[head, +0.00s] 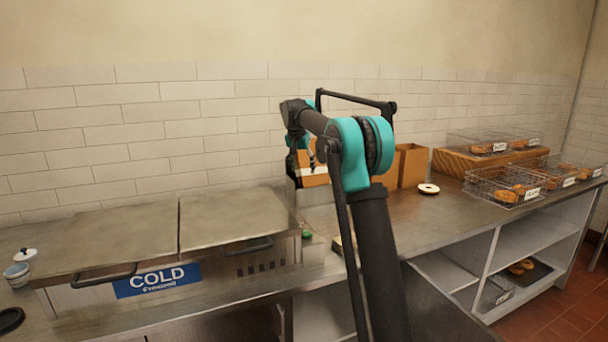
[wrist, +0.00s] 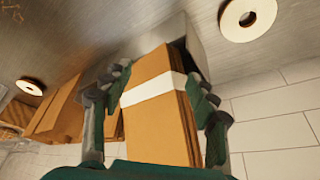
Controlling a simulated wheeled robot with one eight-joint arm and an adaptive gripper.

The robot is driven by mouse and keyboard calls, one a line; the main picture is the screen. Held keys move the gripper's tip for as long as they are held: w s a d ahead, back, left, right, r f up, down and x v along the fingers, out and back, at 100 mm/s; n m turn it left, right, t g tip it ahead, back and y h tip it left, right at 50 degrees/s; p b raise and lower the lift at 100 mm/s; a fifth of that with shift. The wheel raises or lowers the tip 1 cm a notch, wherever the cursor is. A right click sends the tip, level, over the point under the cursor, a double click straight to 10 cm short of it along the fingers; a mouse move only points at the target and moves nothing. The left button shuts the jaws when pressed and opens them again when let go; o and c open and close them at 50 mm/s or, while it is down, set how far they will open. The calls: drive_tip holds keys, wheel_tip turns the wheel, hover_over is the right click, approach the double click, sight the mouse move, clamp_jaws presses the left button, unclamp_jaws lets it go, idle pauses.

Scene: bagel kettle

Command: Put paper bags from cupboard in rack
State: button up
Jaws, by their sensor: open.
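A bundle of brown paper bags with a white band (wrist: 158,128) stands between the two fingers of my gripper (wrist: 157,80) in the wrist view. The fingers are open, one on each side of the bundle; I cannot tell whether either touches it. The bundle's far end is in or against a grey metal rack (wrist: 185,42) on the counter. In the head view the bundle (head: 315,179) shows behind my arm, with the pale rack (head: 318,197) at its foot. My gripper (head: 312,165) is partly hidden there by my arm. The cupboard the bags came from cannot be made out.
More brown bags or boxes (head: 412,165) stand right of the rack, near a white ring-shaped roll (head: 428,188). Wire baskets of bagels (head: 504,185) sit farther right. A lidded cold unit (head: 165,245) stands left. Open shelves (head: 525,245) lie below the counter.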

drive_tip(key=v, duration=0.8)
drive_tip(key=shift+r, duration=0.2)
drive_tip(key=shift+s, duration=0.15)
